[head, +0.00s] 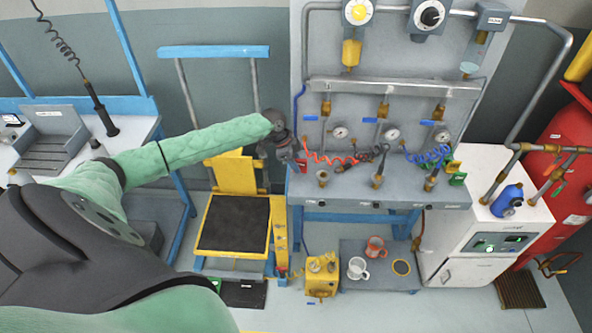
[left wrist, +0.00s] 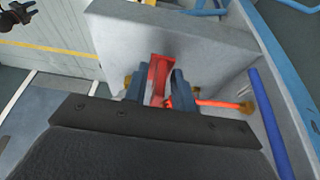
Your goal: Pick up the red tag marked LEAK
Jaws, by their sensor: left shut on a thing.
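My left gripper (head: 290,157) is at the left end of the grey blower bench (head: 420,194). The red tag (left wrist: 160,72) stands between its two dark fingers in the left wrist view, and the fingers are shut on it. In the head view a small red patch of the tag (head: 302,166) shows just beside the gripper. No lettering on it is readable. The left wrist view shows the gripper (left wrist: 160,88) close to the bench's pale side, with a red rod-like piece with a brass end (left wrist: 245,107) beside it. My right gripper is not in view.
Red coiled hose (head: 330,158) lies right of the gripper, under gauges and valves. Yellow and green tags (head: 456,178) hang at the bench's right. A yellow platform stand (head: 236,222) stands left below. Mugs (head: 358,268) sit on a low shelf.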

